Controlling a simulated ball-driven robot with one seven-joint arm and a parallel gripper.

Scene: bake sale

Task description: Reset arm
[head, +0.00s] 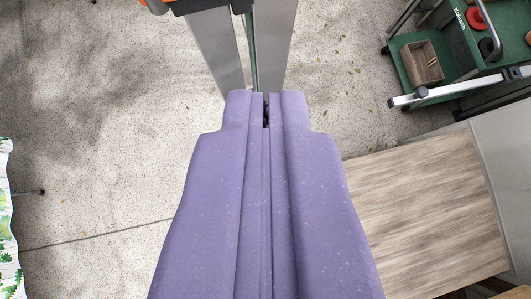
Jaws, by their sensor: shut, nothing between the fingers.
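My gripper (266,97) fills the middle of the head view, its two long purple fingers pointing up the picture. The fingers lie side by side along a narrow seam, shut, with nothing held between them. The fingertips are over the speckled concrete floor, in line with grey metal bars (215,48) beyond them. The rest of my arm cannot be made out.
A green cart (455,62) with a brown crate (421,63) stands at the upper right. A leaf-patterned cloth (8,225) shows at the left edge. Concrete floor (110,120) is open on the left.

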